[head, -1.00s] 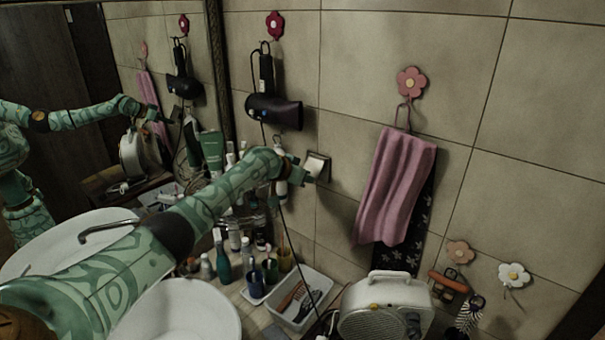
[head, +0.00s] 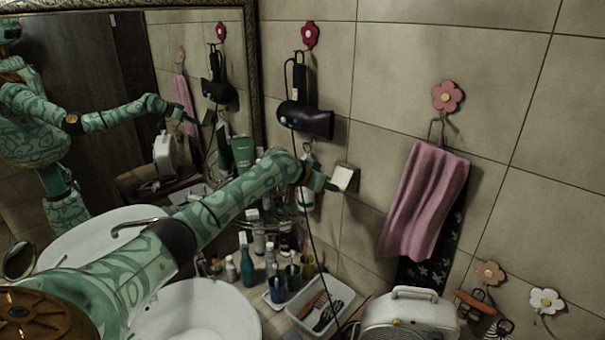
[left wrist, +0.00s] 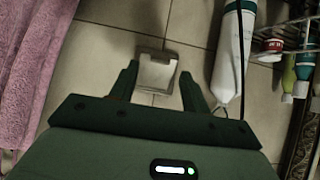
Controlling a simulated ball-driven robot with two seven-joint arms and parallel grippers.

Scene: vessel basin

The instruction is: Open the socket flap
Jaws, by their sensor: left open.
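The socket flap (head: 343,177) is a pale square plate on the tiled wall in the head view, right of my left gripper (head: 326,182). In the left wrist view the flap (left wrist: 157,72) appears as a light grey plate between the two dark green fingers of my left gripper (left wrist: 157,85). The fingers are apart and nothing is held between them. I cannot tell whether a finger touches the flap. The flap looks tilted out from the wall in the head view. My right gripper is not in view.
A pink towel (head: 424,200) hangs right of the socket. A dark hair dryer (head: 305,119) hangs above left. A white bottle (left wrist: 232,60) is close beside the fingers. Below stand a white tray (head: 345,292), a white heater-like box (head: 410,312) and a basin (head: 190,312).

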